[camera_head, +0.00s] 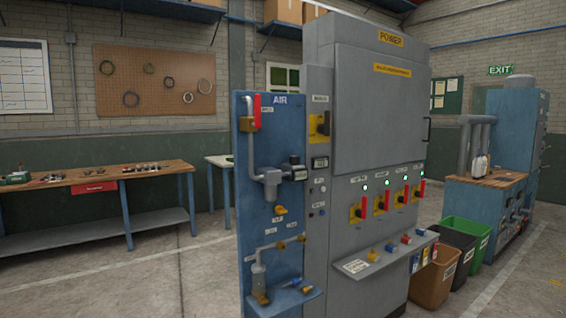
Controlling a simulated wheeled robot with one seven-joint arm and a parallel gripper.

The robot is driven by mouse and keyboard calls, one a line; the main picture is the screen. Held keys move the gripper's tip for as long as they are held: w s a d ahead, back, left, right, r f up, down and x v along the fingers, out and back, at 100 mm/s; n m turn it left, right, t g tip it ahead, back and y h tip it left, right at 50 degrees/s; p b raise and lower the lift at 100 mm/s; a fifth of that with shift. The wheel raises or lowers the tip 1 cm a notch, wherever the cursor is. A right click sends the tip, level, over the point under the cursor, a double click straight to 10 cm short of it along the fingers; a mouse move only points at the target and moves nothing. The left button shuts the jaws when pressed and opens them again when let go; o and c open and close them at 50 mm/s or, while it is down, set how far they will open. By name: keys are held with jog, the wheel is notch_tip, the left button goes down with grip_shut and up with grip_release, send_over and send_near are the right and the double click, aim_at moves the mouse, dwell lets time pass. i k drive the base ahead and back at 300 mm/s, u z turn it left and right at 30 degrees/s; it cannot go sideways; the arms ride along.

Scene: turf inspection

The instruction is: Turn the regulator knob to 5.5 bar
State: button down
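A blue panel marked AIR (242,215) stands at the left side of the grey POWER cabinet. A grey regulator-like fitting (270,180) sits on pipework at the panel's middle, with a dark part (294,170) at its right. I cannot tell which part is the regulator knob, and no pressure reading is legible. A red lever (257,106) is upright near the panel's top. A small yellow handle (281,210) is below the fitting. My gripper is not in view.
The grey POWER cabinet (375,125) has several red-handled switches and a protruding shelf (355,266). Brown, black and green bins (432,284) stand at its right. A wooden-topped workbench (100,177) is at the left. Open floor (150,285) lies before the bench.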

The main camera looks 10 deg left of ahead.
aim_at(292, 160)
jog(key=k, duration=1.35)
jog(key=u, duration=0.5)
jog(key=i, duration=1)
jog(key=z, duration=0.05)
jog(key=k, duration=0.55)
jog(key=u, duration=0.45)
jog(key=i, duration=1.45)
jog(key=z, duration=0.15)
